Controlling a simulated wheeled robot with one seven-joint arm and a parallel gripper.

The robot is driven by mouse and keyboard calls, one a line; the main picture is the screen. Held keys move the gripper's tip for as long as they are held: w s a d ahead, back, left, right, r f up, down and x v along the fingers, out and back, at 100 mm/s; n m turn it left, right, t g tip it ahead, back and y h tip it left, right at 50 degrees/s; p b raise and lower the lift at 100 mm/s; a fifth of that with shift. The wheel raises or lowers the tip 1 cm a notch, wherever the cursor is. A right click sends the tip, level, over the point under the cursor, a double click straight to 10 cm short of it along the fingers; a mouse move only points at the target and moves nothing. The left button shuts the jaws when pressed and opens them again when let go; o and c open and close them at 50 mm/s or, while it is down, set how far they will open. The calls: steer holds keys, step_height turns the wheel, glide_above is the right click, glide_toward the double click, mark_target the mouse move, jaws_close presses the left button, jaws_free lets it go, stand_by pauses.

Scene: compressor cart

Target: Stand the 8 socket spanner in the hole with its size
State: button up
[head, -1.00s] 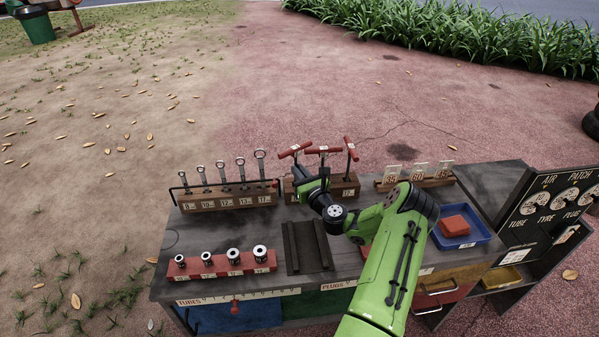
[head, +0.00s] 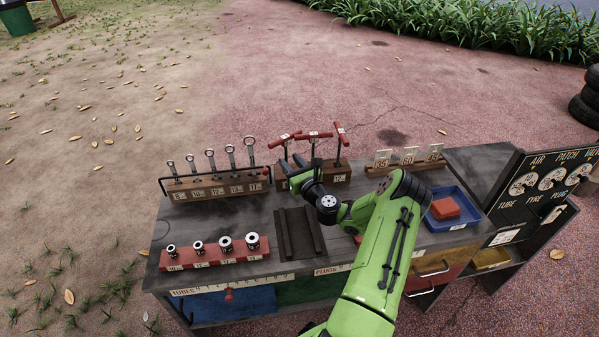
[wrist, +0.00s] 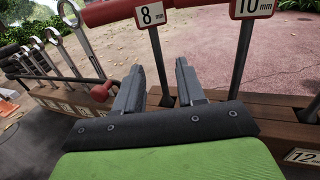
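The 8 socket spanner (head: 284,137) has a red T-handle and is the leftmost of three at the back of the cart. In the wrist view its red handle (wrist: 115,12) and "8 mm" tag (wrist: 151,15) are at the top. Its dark shaft runs down in line with the gap between my fingers. My gripper (wrist: 158,75) is open. I cannot tell whether the shaft is between the fingertips or just beyond them. In the head view my gripper (head: 299,165) is in front of the wooden spanner block (head: 338,179), hiding its left part and the hole there.
The 10 mm spanner (wrist: 242,50) stands close on the right. Ring spanners in a wooden rack (head: 217,189) with a rail are to the left. Sockets on a red block (head: 214,255), a dark grooved holder (head: 298,233) and a blue tray (head: 447,221) are in front.

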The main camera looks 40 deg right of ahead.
steer(key=p+v, duration=0.1)
steer(key=v, duration=1.3)
steer(key=shift+s+a+p, duration=0.15)
steer(key=shift+s+p, duration=0.15)
steer(key=shift+s, duration=0.1)
steer(key=shift+r, duration=0.1)
steer(key=w+a+r+n+g+y+p, duration=0.2)
steer(key=w+a+r+n+y, duration=0.15)
steer(key=a+n+y, duration=0.35)
steer(key=w+a+r+n+g+y+p, duration=0.1)
steer(key=w+a+r+n+g+y, duration=0.2)
steer(key=a+n, duration=0.65)
steer(key=s+a+r+n+g+y+p, duration=0.1)
steer(key=s+a+r+n+g+p, duration=0.15)
steer(key=a+n, duration=0.35)
steer(key=s+a+r+n+g+p, duration=0.1)
steer(key=s+a+r+n+g, duration=0.1)
steer(key=a+r+n+g, duration=0.3)
steer(key=s+a+r+n+h+p, duration=0.3)
steer(key=s+r+n+h, duration=0.3)
steer(key=s+r+n, duration=0.5)
steer(key=s+r+p, duration=0.1)
steer(key=s+r, duration=0.4)
steer(key=s, duration=0.1)
steer(key=shift+s+r+p, duration=0.25)
steer(key=shift+s+p, duration=0.1)
steer(key=shift+p, duration=0.05)
